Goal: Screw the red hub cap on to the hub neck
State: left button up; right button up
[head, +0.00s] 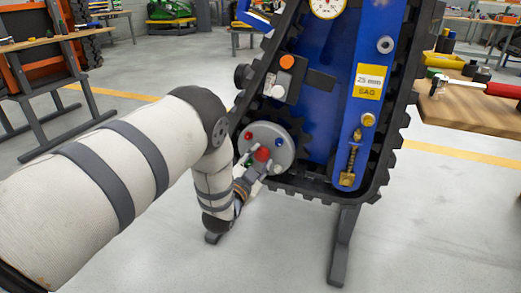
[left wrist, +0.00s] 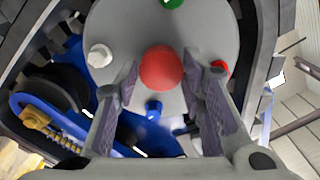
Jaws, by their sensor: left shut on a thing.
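The red hub cap (head: 262,154) is at the middle of a round grey hub plate (head: 284,150) low on the tracked carrier. In the left wrist view the red hub cap (left wrist: 161,68) is a round red dome between my two fingers. My left gripper (head: 256,166) reaches up to it from below left and is shut on it; the fingers (left wrist: 162,80) stand on either side of the cap. The hub neck is hidden behind the cap, so I cannot tell how far the cap sits on it. My right gripper is not in view.
Small white (left wrist: 99,56), green (left wrist: 173,2), red (left wrist: 219,70) and blue (left wrist: 153,109) knobs ring the cap on the plate. Black toothed track (head: 395,130) frames the blue carrier body (head: 316,75). A wooden bench (head: 470,108) stands at right. The floor in front is clear.

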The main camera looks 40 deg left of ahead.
pick_arm(q)
jog(key=shift+a+m, duration=0.1)
jog(key=shift+m, duration=1.1)
jog(key=m, duration=0.4)
jog(key=shift+m, duration=0.4)
jog(key=m, duration=0.4)
jog(key=shift+m, duration=0.3)
